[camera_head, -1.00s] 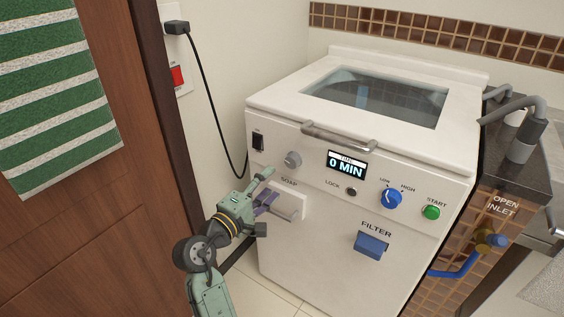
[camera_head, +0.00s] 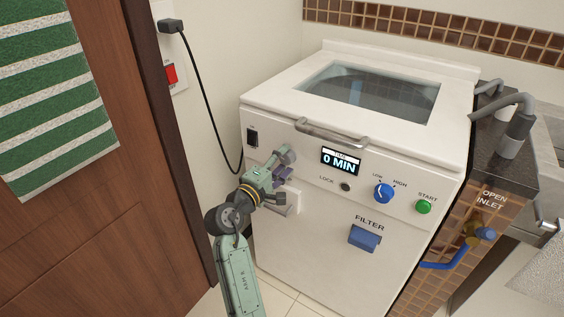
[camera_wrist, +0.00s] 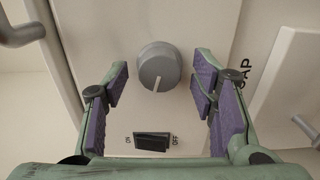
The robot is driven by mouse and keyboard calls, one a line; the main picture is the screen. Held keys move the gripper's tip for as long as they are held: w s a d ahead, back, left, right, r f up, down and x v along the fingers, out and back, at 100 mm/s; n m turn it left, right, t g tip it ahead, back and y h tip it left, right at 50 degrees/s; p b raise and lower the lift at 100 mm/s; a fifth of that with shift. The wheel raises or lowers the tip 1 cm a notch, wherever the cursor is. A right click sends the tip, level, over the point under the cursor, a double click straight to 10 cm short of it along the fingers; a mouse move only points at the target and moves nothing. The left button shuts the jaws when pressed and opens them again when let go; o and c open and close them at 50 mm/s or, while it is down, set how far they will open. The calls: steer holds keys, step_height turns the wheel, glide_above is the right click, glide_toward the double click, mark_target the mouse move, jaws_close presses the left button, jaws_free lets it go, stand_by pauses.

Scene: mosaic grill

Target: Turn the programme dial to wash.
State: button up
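A round grey dial (camera_wrist: 158,66) sits on the white front panel of the washing machine in the wrist view. Its pale pointer line faces the black rocker switch. No wash label is readable around it. My gripper (camera_wrist: 161,80) is open, with purple-padded fingers on either side of the dial, apart from it. In the head view my gripper (camera_head: 281,165) is at the upper left of the machine front and hides the dial. The washing machine (camera_head: 310,245) shows a display (camera_head: 341,162) reading 0 MIN.
The rocker switch (camera_wrist: 152,141) lies close to my fingers. The soap drawer (camera_wrist: 290,85) is beside them. A blue LOW/HIGH knob (camera_head: 384,193), green START button (camera_head: 424,207) and blue filter handle (camera_head: 365,237) are further right. The lid handle (camera_head: 331,133) juts out above.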

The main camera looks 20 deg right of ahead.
steer(key=c, duration=1)
steer(key=shift+c, duration=0.2)
steer(key=m+b, duration=0.4)
steer(key=shift+f, duration=0.2)
steer(key=m+b, duration=0.5)
steer(key=shift+m, duration=0.4)
steer(key=m+b, duration=0.5)
steer(key=shift+r+m+b, duration=0.15)
steer(key=shift+m+b, duration=1.65)
steer(key=shift+m, duration=0.7)
steer(key=shift+r, duration=0.1)
